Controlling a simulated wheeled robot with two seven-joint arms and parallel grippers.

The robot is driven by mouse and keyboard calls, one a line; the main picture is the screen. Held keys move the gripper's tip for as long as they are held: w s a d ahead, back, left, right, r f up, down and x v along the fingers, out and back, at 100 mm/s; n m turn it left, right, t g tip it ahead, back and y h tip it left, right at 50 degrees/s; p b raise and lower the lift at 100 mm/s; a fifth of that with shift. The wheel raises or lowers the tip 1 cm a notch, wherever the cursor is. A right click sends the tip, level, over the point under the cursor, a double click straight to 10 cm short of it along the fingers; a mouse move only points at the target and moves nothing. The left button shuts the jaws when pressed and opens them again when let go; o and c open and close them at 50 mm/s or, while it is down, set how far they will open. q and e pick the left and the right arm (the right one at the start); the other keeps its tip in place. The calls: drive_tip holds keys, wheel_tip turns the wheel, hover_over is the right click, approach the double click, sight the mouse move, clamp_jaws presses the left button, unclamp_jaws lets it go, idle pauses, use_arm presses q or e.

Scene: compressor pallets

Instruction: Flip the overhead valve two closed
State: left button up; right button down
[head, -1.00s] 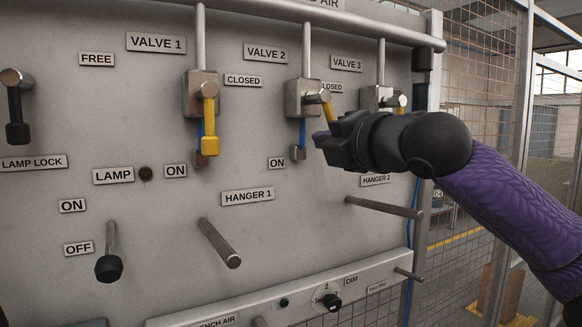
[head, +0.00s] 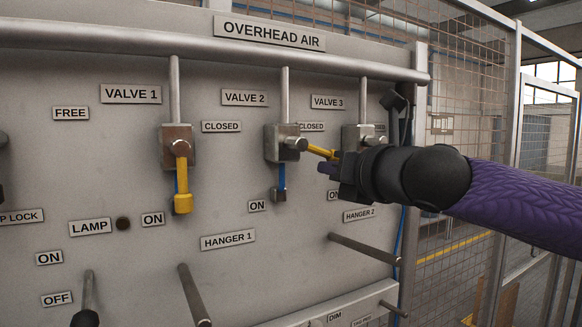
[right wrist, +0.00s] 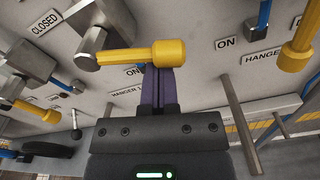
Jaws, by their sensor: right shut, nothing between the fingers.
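Valve two is a grey block (head: 279,143) under the VALVE 2 label, with a yellow lever (head: 320,151). The lever points right and slightly down, near horizontal. In the right wrist view its thick yellow grip (right wrist: 169,53) lies across the tips of my right gripper (right wrist: 158,72). The purple fingers are shut together with nothing between them, just under the grip. They look touching or very close. In the head view my right gripper (head: 330,169) is at the lever's outer end and hides part of it. My left gripper is out of view.
Valve one's yellow lever (head: 183,190) hangs down at left. Valve three (head: 357,138) is partly hidden behind my right gripper; its yellow lever shows in the wrist view (right wrist: 297,48). Hanger pegs (head: 364,248) (head: 195,295) stick out below. A pipe (head: 230,59) runs above.

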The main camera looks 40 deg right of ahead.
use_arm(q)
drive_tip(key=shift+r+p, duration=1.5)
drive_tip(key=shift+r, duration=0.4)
use_arm(e)
drive_tip(key=shift+s+d+r+n+h, duration=0.1)
drive_tip(key=shift+d+r+n+h, duration=0.1)
drive_tip(key=shift+r+n, duration=0.45)
drive_tip(key=shift+d+r+n+h, duration=0.1)
drive_tip(key=shift+d+r+n, duration=0.1)
drive_tip(key=shift+n, duration=0.75)
wheel_tip(320, 180, down, 5)
drive_tip(key=b, duration=0.3)
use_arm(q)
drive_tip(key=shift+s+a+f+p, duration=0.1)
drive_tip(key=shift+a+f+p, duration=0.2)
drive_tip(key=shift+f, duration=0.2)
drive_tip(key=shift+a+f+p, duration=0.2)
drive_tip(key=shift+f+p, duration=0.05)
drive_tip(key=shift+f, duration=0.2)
use_arm(e)
drive_tip(key=r+v, duration=0.1)
drive_tip(key=v, duration=0.8)
drive_tip(key=shift+r, duration=0.2)
